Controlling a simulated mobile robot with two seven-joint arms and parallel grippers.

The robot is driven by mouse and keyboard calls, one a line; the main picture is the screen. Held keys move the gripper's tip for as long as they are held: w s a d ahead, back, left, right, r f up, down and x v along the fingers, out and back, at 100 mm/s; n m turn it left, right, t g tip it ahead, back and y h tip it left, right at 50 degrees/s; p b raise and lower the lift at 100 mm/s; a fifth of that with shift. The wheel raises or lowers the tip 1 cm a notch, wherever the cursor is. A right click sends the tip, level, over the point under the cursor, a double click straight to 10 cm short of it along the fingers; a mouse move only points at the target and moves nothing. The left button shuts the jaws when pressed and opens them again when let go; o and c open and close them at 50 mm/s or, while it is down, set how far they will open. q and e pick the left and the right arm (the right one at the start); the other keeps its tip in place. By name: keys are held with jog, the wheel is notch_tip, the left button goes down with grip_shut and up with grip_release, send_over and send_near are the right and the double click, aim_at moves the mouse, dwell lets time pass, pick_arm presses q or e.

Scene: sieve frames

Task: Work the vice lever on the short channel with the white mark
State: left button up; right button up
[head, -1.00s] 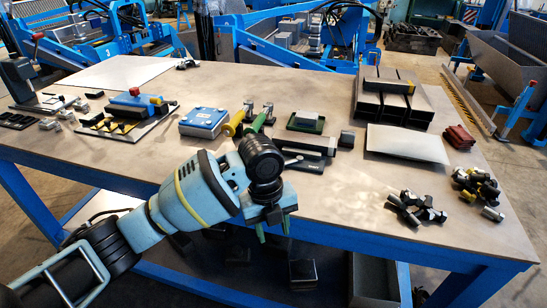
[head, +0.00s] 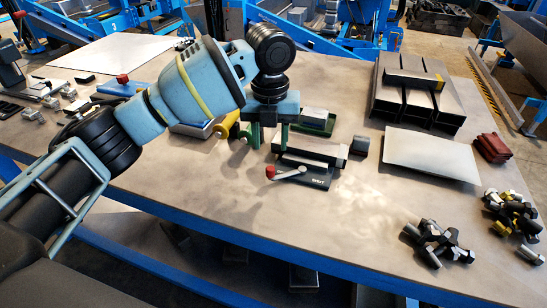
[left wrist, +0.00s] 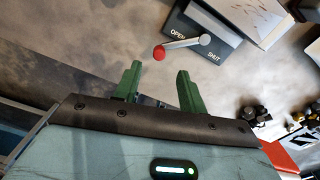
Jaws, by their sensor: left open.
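The vice (head: 312,160) stands mid-table, with a grey bar along it. Its lever (head: 288,174) is silver with a red knob (head: 270,171) pointing left. In the left wrist view the lever (left wrist: 185,43) lies between the OPEN and SHUT labels, its red knob (left wrist: 159,52) nearer OPEN and beyond the plate edge. My left gripper (head: 270,141) is open and empty, green fingers pointing down near the vice's left end. In the left wrist view the gripper (left wrist: 158,72) has the knob just ahead of its fingertips, apart from them. I cannot make out a white mark. My right gripper is out of view.
A small dark block (head: 360,146) stands right of the vice, with a pale plate (head: 432,157) beyond. Dark channels (head: 392,101) stand behind it. Bolts (head: 437,243) lie at the right front. A green tray (head: 318,127) is behind the vice.

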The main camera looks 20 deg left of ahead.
aim_at(270, 168)
pick_arm(q)
jog(key=shift+s+f, duration=0.15)
jog(key=shift+s, duration=0.05)
jog(key=shift+s+f, duration=0.1)
jog(key=shift+f, duration=3.6)
grip_shut()
